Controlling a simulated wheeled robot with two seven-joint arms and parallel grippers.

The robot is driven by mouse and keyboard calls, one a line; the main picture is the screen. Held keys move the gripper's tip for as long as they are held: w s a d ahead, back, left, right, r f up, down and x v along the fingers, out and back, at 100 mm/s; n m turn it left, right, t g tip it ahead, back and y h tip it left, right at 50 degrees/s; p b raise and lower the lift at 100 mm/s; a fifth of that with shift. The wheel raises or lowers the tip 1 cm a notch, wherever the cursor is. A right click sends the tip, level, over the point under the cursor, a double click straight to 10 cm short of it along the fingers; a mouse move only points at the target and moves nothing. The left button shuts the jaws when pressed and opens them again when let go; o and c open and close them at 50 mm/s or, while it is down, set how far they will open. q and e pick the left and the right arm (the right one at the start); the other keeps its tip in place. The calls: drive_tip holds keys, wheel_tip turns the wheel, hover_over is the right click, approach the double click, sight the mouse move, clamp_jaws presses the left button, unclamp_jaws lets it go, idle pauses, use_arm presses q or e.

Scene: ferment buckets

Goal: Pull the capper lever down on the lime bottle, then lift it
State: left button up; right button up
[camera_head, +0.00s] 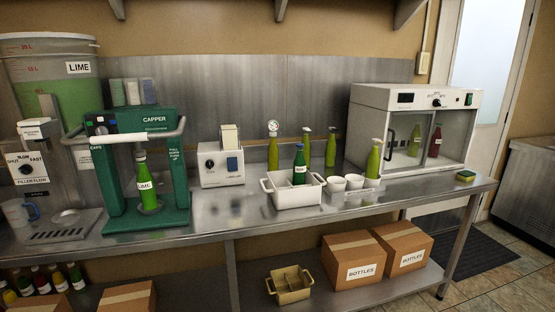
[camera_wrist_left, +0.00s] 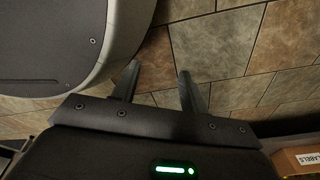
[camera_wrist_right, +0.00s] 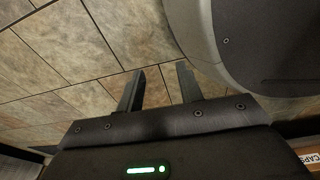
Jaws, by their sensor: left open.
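The green capper (camera_head: 182,185) stands on the steel counter at the left in the head view. Its grey lever (camera_head: 176,135) is a U-shaped bar with a pale front grip, up near the top of the frame. The lime bottle (camera_head: 147,185), green with a LIME label, stands upright inside the capper under its head. Neither gripper shows in the head view. My left gripper (camera_wrist_left: 158,82) is open and empty in the left wrist view, over the tiled floor. My right gripper (camera_wrist_right: 158,82) looks open and empty in the right wrist view, also over the floor.
Left of the capper are the LIME bucket (camera_head: 60,75) and filler (camera_head: 32,165). To its right stand a label machine (camera_head: 221,165), a white bin (camera_head: 270,198) holding a bottle, several green bottles, white cups (camera_head: 337,184) and a glass-fronted cabinet (camera_head: 375,128). The counter (camera_head: 215,215) before the label machine is clear.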

use_arm(q)
drive_tip(key=s+a+p, duration=0.1)
drive_tip(key=s, duration=0.5)
drive_tip(key=shift+a+g, duration=0.3)
drive_tip(key=shift+a, duration=0.05)
use_arm(e)
drive_tip(key=s+d, duration=0.1)
drive_tip(key=s, duration=0.5)
drive_tip(key=shift+d+g, duration=0.3)
drive_tip(key=shift+d, duration=0.1)
